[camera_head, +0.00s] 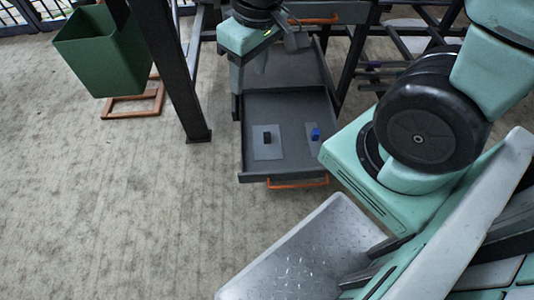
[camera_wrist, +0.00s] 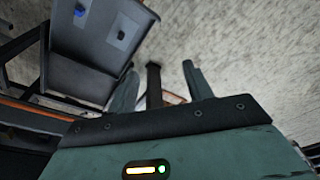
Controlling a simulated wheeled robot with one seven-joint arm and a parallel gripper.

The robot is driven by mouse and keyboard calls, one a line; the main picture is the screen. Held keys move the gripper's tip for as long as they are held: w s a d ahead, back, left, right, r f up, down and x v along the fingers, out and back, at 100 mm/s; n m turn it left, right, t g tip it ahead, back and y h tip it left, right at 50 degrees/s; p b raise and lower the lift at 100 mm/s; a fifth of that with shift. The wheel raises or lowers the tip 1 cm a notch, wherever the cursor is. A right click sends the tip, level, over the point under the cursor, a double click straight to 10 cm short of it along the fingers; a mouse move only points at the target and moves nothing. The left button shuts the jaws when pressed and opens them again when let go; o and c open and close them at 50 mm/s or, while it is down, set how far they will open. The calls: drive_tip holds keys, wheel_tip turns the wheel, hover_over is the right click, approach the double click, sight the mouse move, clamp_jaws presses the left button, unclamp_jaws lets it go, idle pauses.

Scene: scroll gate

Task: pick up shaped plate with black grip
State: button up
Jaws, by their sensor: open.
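The shaped plate with the black grip (camera_head: 267,151) lies flat on the left side of an open grey drawer (camera_head: 255,104). It looks like a thin grey plate with a small black block standing on it. In the wrist view the same plate (camera_wrist: 117,42) shows near the top, inside the drawer. My gripper (camera_head: 249,79) hangs above the back left part of the drawer, apart from the plate. In the wrist view its two fingers (camera_wrist: 160,80) stand wide apart with nothing held between them, and the plate lies beyond them to the upper left.
A second grey plate with a blue grip (camera_head: 315,138) lies right of it in the drawer. The drawer has raised walls and an orange front handle (camera_head: 298,183). A dark table leg (camera_head: 178,75) stands left of the drawer, near a green bin (camera_head: 102,58).

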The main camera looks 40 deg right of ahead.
drive_tip(key=w+d+f+m+t+y+b, duration=0.2)
drive_tip(key=d+f+m+b, duration=0.3)
drive_tip(key=d+f+m, duration=0.4)
drive_tip(key=w+d+f+m+t+y+b, duration=0.1)
drive_tip(key=d+f+m+y+b, duration=0.4)
drive_tip(key=f, duration=1.4)
drive_tip(key=w+d+f+m+t+y+b, duration=0.2)
drive_tip(key=d+f+m+b, duration=0.4)
drive_tip(key=d+f+m, duration=0.7)
drive_tip(key=shift+w+d+f+m+t+y, duration=0.3)
drive_tip(key=shift+d+f+m+t+y, duration=0.15)
drive_tip(key=shift+d+f+y, duration=0.3)
drive_tip(key=b, duration=0.5)
approach(267, 137)
drive_tip(key=f, duration=0.1)
drive_tip(key=w+a+f, duration=0.1)
drive_tip(key=w+f, duration=0.1)
drive_tip(key=shift+w+a+f, duration=0.25)
drive_tip(key=shift+a+f, duration=0.1)
drive_tip(key=b+x, duration=0.3)
drive_tip(key=x, duration=0.3)
drive_tip(key=shift+w+a+b, duration=0.2)
drive_tip(key=shift+a+b, duration=0.05)
drive_tip(key=shift+b, duration=0.1)
clamp_jaws()
